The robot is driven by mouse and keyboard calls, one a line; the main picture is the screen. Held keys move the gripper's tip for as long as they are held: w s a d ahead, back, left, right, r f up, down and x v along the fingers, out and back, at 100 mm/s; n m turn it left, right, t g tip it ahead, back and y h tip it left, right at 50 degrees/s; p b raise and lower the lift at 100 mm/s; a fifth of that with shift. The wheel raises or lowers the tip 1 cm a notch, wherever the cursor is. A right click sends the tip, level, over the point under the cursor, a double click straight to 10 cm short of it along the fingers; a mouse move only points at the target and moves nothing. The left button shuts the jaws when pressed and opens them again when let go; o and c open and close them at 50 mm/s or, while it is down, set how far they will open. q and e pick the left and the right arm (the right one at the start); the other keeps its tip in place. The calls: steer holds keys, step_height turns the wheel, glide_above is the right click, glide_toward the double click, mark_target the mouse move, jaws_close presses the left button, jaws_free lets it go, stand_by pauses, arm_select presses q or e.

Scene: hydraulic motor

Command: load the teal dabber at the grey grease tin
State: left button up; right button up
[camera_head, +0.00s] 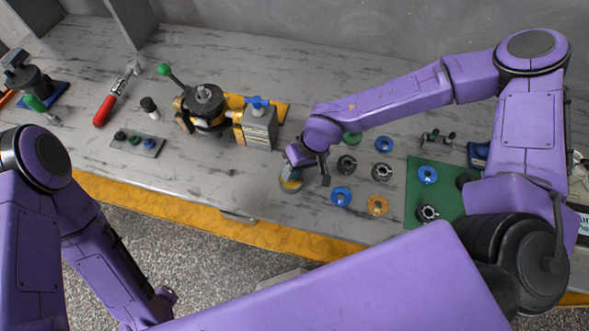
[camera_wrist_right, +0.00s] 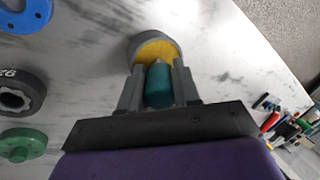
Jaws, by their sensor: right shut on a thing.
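My right gripper (camera_head: 305,180) is low over the bench at the grey grease tin (camera_head: 290,186). In the right wrist view the gripper (camera_wrist_right: 157,82) is shut on the teal dabber (camera_wrist_right: 159,88), with a finger on each side of it. The dabber's pale tapered tip points at the yellow grease inside the grey tin (camera_wrist_right: 133,43). The tip overlaps the grease in this view; I cannot tell whether it touches. In the head view the dabber is hidden by the gripper. My left arm shows at lower left, but its gripper is not visible.
Several rings, blue (camera_head: 341,196), dark (camera_head: 382,172) and orange (camera_head: 377,205), lie right of the tin. A green mat (camera_head: 415,190) lies beyond them. The motor assembly (camera_head: 204,105) and a blue-handled grey block (camera_head: 259,128) stand left. The bench's yellow front edge (camera_head: 270,237) is close.

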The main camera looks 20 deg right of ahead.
steer(key=shift+s+f+p, duration=0.3)
steer(key=shift+p, duration=0.4)
stand_by(2.2)
steer(key=r+p, duration=0.5)
steer(key=p, duration=0.1)
steer(key=shift+w+r, duration=0.2)
steer(key=shift+r+p, duration=0.45)
steer(key=shift+r, duration=0.55)
steer(key=shift+w, duration=0.1)
